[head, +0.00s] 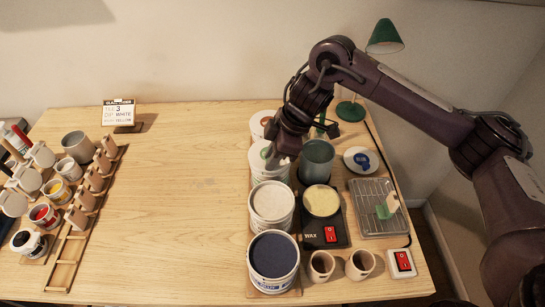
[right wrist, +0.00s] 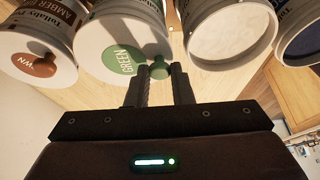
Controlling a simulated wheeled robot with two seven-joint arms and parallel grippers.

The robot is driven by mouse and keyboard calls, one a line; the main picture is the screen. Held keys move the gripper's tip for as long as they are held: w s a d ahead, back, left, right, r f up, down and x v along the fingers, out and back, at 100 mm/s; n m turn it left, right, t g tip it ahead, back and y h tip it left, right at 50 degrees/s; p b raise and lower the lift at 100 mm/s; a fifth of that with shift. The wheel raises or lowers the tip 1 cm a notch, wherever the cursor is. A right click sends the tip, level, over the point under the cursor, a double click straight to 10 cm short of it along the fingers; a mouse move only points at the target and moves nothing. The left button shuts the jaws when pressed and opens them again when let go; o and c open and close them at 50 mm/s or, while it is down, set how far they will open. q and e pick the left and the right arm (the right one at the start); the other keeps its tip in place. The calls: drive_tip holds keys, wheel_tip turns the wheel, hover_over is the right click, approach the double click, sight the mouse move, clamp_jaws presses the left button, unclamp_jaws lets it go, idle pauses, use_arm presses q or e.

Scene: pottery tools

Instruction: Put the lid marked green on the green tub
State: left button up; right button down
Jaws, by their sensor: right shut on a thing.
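The green tub (head: 270,172) is a white tub in the row right of the table's middle. A white lid (head: 258,158) with a green patch covers its top in the head view. In the right wrist view the lid (right wrist: 100,55) reads "GREEN" and has a green knob (right wrist: 159,69). It appears to sit on the tub (right wrist: 125,12), though a small gap cannot be ruled out. My right gripper (head: 276,162) is over the tub, its fingers (right wrist: 159,75) shut on the knob. My left gripper is out of view.
A brown-marked lidded tub (right wrist: 35,65) stands behind. A tub with pale contents (head: 270,203) and a dark blue one (head: 273,256) stand in front. A grey-green pot (head: 317,160) and wax warmer (head: 323,202) are close right. The table's middle (head: 185,190) is clear.

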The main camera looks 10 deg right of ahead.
drive_tip(key=shift+f, duration=0.35)
drive_tip(key=shift+f, duration=0.1)
drive_tip(key=c, duration=1.3)
unclamp_jaws()
drive_tip(key=v, duration=1.2)
